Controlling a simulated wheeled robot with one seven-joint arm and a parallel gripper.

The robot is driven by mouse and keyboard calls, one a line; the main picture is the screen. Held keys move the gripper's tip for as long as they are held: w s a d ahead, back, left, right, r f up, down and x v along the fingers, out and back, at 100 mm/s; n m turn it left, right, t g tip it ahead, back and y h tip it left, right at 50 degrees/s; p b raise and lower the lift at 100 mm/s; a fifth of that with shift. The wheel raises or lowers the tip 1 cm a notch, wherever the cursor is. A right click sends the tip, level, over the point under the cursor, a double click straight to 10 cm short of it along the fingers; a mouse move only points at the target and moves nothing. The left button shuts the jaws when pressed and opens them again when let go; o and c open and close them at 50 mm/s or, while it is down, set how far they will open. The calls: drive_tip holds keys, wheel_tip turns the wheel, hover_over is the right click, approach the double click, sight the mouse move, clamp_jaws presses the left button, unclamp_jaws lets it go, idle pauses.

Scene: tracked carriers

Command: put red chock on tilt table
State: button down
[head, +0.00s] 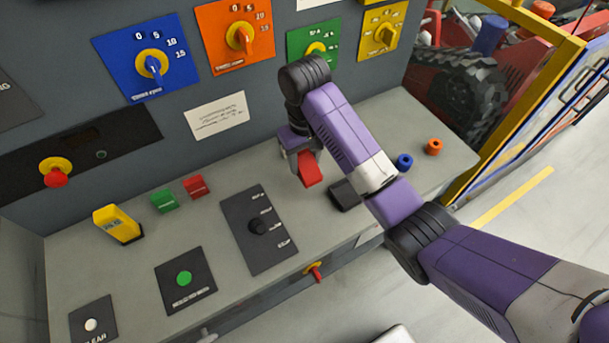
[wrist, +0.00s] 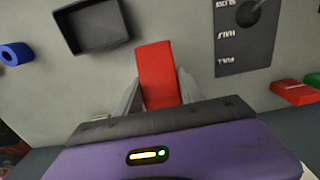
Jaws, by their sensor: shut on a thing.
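A red chock (head: 309,171) is between the fingers of my gripper (head: 304,165), over the grey bench top. In the wrist view the chock (wrist: 158,72) is a plain red block sticking out past the two grey fingers of the gripper (wrist: 158,90), which are shut on it. I cannot tell how high it is above the bench. A black shallow tray (wrist: 64,27) lies ahead and left of the chock in the wrist view. In the head view the tray (head: 342,195) is partly hidden by my arm. No label marks any surface as the tilt table.
A dark dial plate (head: 246,214), a red block (head: 196,186), a green block (head: 164,200) and a yellow device (head: 118,225) lie left. Blue (head: 404,162) and orange (head: 434,147) rings lie right. The panel wall (head: 165,122) stands behind.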

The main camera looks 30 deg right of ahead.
sight(305, 171)
drive_tip(key=shift+f, duration=2.35)
drive_tip(key=shift+f, duration=0.1)
drive_tip(key=c, duration=0.7)
unclamp_jaws()
